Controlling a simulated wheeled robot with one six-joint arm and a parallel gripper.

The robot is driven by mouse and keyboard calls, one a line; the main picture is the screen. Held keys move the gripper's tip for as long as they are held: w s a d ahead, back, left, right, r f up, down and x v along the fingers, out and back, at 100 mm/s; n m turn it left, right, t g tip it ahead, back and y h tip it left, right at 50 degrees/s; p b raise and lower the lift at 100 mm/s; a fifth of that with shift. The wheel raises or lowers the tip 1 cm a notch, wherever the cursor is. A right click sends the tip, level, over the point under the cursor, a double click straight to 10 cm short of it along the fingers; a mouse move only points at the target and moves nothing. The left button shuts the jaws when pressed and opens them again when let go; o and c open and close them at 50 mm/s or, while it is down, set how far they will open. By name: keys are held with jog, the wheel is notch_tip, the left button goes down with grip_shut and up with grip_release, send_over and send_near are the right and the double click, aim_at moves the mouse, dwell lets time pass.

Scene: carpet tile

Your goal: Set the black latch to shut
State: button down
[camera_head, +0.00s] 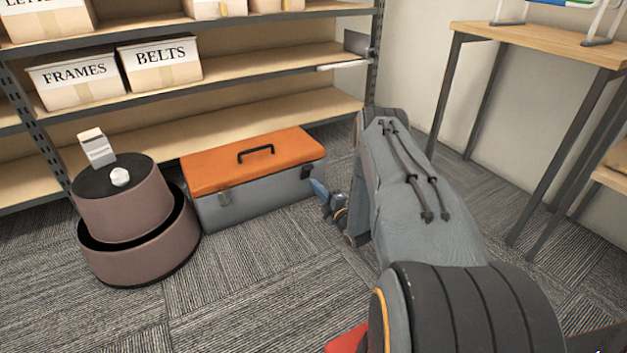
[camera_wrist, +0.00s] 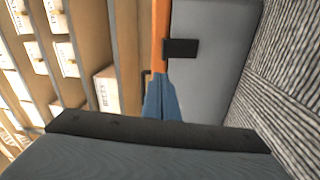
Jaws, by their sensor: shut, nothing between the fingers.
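The toolbox has an orange lid (camera_head: 250,160) and a grey body (camera_head: 260,203) and stands on the carpet, its lid down. In the wrist view a black latch (camera_wrist: 181,48) sits at the seam between the orange lid edge and the grey body. I cannot tell whether it is fastened. My gripper (camera_head: 320,188) is by the toolbox's right front end, partly hidden by my arm. Its blue fingers (camera_wrist: 160,92) are together and empty, apart from the latch in the wrist view.
A round brown two-tier stand (camera_head: 122,215) with small white things on top is close left of the toolbox. Shelving (camera_head: 270,62) with labelled boxes (camera_head: 160,62) rises behind. A wooden-topped table (camera_head: 545,40) stands at right. Carpet in front of the toolbox is clear.

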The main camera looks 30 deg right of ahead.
jog(key=s+d+f+t, duration=0.2)
jog(key=s+d+f, duration=0.15)
jog(key=s, duration=0.35)
jog(key=b, duration=0.7)
send_near(307, 173)
notch_tip(307, 173, up, 5)
jog(key=shift+w+a+r+n+h+b, duration=0.1)
jog(key=shift+w+a+r+n+b, duration=0.05)
jog(key=shift+w, duration=0.3)
jog(key=shift+w+a+r+n+h+b, duration=0.1)
jog(key=shift+w+a+b, duration=0.05)
jog(key=shift+w, duration=0.35)
jog(key=shift+w+a+r+n+h+b, duration=0.1)
jog(key=shift+w+r+n+b, duration=0.05)
jog(key=shift+w, duration=0.3)
